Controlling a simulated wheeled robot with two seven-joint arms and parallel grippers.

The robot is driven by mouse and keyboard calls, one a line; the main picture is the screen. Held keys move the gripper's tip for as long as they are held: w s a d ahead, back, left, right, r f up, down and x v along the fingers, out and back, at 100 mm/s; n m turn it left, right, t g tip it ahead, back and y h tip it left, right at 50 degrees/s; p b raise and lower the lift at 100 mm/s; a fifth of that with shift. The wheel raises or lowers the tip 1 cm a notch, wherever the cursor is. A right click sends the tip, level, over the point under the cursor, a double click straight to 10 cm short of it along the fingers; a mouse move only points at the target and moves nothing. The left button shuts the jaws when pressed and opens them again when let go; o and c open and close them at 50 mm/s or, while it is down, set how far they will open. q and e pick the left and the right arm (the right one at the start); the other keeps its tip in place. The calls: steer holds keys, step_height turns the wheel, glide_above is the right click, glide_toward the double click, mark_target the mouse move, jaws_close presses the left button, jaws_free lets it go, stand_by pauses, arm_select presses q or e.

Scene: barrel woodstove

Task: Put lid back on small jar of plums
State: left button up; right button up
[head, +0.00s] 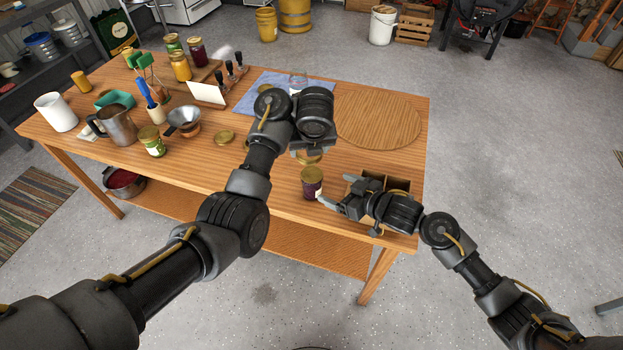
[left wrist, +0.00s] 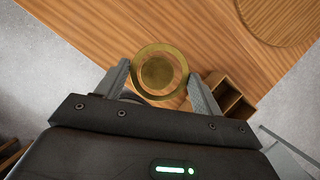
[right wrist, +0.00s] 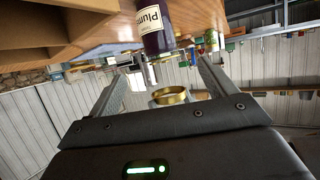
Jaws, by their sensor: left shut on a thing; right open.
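The small plum jar (head: 312,188), dark purple with a pale label, stands upright on the table near its front edge. Its label reads "Plums" in the right wrist view (right wrist: 152,25). My left gripper (head: 309,154) points down just behind the jar in the head view. It is shut on a round gold lid (left wrist: 158,72), which also shows in the right wrist view (right wrist: 170,95), apart from the jar. The jar's top looks gold in the head view; I cannot tell whether that is a rim or cover. My right gripper (head: 331,196) is open and empty, just right of the jar.
A wooden compartment box (head: 398,184) sits right beside my right gripper. A round wooden board (head: 378,119) lies behind. Another gold lid (head: 224,137), a green-labelled jar (head: 151,141) and a funnel (head: 184,120) are on the left. The front middle of the table is fairly clear.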

mark_target(312, 179)
arm_select(q)
steer(key=shift+s+d+r, duration=0.2)
steer(key=shift+s+r, duration=0.1)
steer(key=shift+s, duration=0.15)
steer(key=shift+s+d+r, duration=0.15)
steer(key=shift+s+r, duration=0.1)
steer(key=shift+s, duration=0.2)
steer(key=shift+w+f, duration=0.5)
steer(key=shift+w, duration=0.2)
arm_select(e)
steer(key=shift+x, duration=1.1)
arm_select(q)
steer(key=shift+s+r, duration=0.1)
steer(key=shift+s, duration=0.05)
arm_select(e)
steer(key=x, duration=0.8)
steer(key=shift+w+f, duration=0.1)
steer(key=shift+f, duration=0.05)
arm_select(q)
steer(key=shift+s+r, duration=0.1)
steer(key=shift+s, duration=0.05)
arm_select(e)
steer(key=shift+a, duration=0.25)
steer(key=shift+w, duration=0.1)
steer(key=shift+c, duration=1.2)
steer(key=c, duration=1.2)
arm_select(q)
steer(key=shift+s+f, duration=0.1)
steer(key=shift+f, duration=2.4)
